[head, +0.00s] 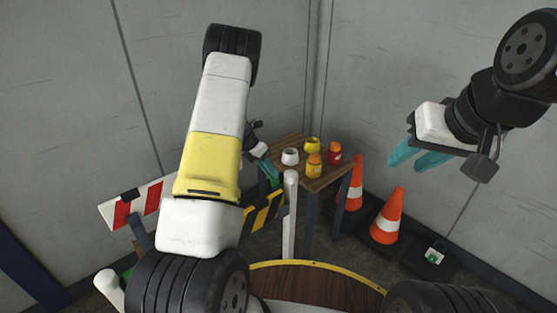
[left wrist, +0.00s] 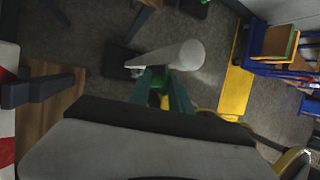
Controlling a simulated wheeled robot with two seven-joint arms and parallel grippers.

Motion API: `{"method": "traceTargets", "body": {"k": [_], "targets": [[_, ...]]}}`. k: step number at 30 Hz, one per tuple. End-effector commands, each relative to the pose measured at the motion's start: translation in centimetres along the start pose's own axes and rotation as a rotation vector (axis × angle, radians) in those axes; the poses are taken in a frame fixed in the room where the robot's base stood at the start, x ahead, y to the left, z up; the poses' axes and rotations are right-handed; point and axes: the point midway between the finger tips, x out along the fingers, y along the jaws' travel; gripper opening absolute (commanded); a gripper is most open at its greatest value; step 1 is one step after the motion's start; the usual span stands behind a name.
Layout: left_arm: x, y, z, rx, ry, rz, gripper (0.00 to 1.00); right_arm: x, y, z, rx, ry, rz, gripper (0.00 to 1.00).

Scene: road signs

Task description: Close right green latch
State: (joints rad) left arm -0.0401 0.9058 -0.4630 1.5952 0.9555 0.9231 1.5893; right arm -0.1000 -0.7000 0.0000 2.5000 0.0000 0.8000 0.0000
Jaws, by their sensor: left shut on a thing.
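My left gripper (head: 268,174) is beside the top of the white post (head: 290,215) at the right end of the barrier. In the left wrist view, its teal fingers (left wrist: 162,92) point at the same white post (left wrist: 172,55). A small green piece, the right latch (left wrist: 155,72), shows between the fingertips against the post, and the fingers are shut on it. Fingers and post partly hide the latch, so its exact angle cannot be told. In the head view I cannot make it out apart from the fingers. My right gripper (head: 418,156) is open and empty, raised at the right.
A red-and-white board (head: 138,205) and a yellow-and-black board (head: 264,211) stand near the left arm. A wooden table (head: 318,182) with several small jars is just behind the post. Orange cones (head: 387,218) stand to its right. Another white post (head: 108,288) is at lower left.

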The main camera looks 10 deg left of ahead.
Motion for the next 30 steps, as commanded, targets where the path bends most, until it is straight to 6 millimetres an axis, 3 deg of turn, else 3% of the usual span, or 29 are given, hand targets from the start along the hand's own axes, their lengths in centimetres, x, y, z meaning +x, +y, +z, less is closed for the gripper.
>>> {"method": "traceTargets", "body": {"k": [14,30], "targets": [[-0.5,0.2,-0.1,0.022,-0.002,0.073,0.0,0.0,0.0,0.0,0.0,0.0,0.0,0.36],[-0.6,-1.7,0.0,0.114,-0.001,0.293,0.0,0.0,0.0,0.0,0.0,0.0,0.0,0.36]]}}
